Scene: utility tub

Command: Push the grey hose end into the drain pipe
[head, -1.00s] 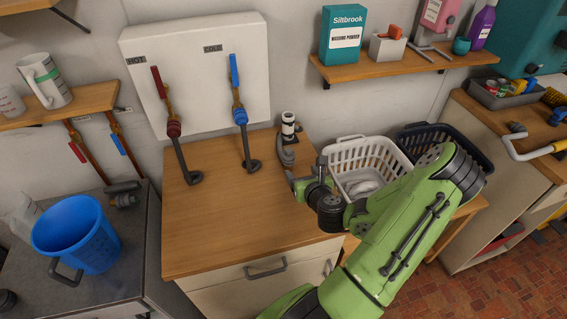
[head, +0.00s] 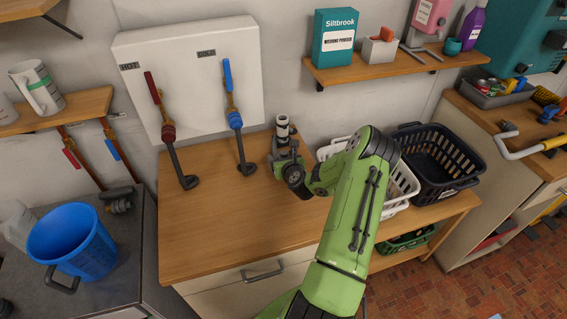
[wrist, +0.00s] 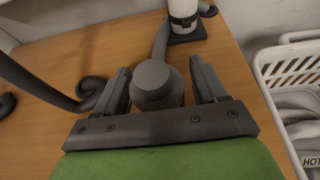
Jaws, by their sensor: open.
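The grey hose end (wrist: 155,82) is a round, grey piece standing above the worktop, with its hose running back toward the drain pipe's base. The drain pipe (head: 282,128) is a white upright tube with dark bands at the back of the worktop; its lower part and dark foot also show in the wrist view (wrist: 184,14). My gripper (head: 284,152) is open just in front of the pipe. In the wrist view its two fingers (wrist: 162,78) lie either side of the hose end, with a gap visible on both sides. In the head view my gripper hides most of the hose end.
Two dark hoses hang from the red tap (head: 168,132) and blue tap (head: 235,120), their curled ends on the wooden worktop (head: 215,225). A white basket (head: 402,185) and a black basket (head: 435,160) stand to the right. The worktop's front is clear.

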